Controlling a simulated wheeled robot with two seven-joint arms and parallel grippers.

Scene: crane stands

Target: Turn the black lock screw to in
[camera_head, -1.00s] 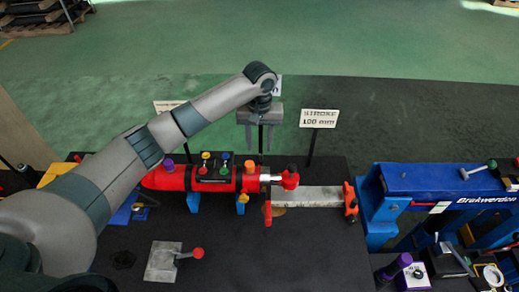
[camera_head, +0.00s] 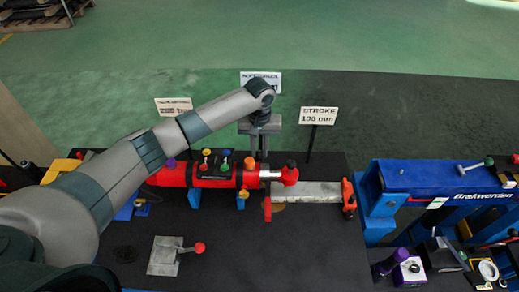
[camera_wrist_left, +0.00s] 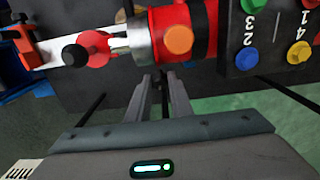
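The black lock screw (camera_head: 291,163) sits on the red end piece (camera_head: 289,176) of the cylinder's rod. In the left wrist view the black knob (camera_wrist_left: 75,55) is at the upper left. My left gripper (camera_head: 259,157) is above and behind the red cylinder (camera_head: 172,175), close to the orange knob (camera_head: 249,163) and left of the black screw. In the left wrist view its fingers (camera_wrist_left: 162,78) are apart with nothing between them. The orange knob (camera_wrist_left: 179,40) is just ahead of them. My right gripper is not in view.
Several coloured knobs stand on the black block (camera_head: 213,170) on the cylinder. A "STROKE 100 mm" sign (camera_head: 318,116) stands behind the bench. A blue press frame (camera_head: 440,178) is at the right. A red-knobbed lever plate (camera_head: 164,258) lies in front.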

